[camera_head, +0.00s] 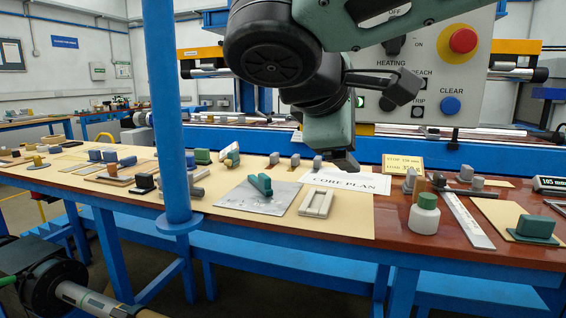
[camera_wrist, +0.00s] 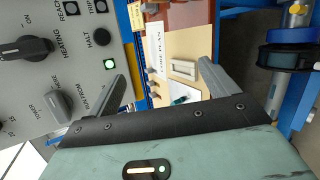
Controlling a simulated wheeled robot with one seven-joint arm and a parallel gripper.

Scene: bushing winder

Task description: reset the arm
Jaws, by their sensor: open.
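My gripper (camera_head: 376,124) is at the end of my raised arm, in front of the control panel (camera_head: 440,48) and above the bench. In the wrist view my gripper (camera_wrist: 162,74) shows its two grey fingers spread wide apart. Nothing is between them. The left finger overlaps the panel's edge in that picture; the right finger overlaps the bench top. Whether either finger touches anything cannot be told. My arm hides part of the panel's left side in the head view.
The panel carries a red button (camera_head: 463,41), a blue button (camera_head: 450,105) and a dark knob (camera_wrist: 25,47). Below, the bench holds a white-green bottle (camera_head: 424,215), a pale frame (camera_head: 316,203) and small blocks. A blue post (camera_head: 166,110) stands left of my arm.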

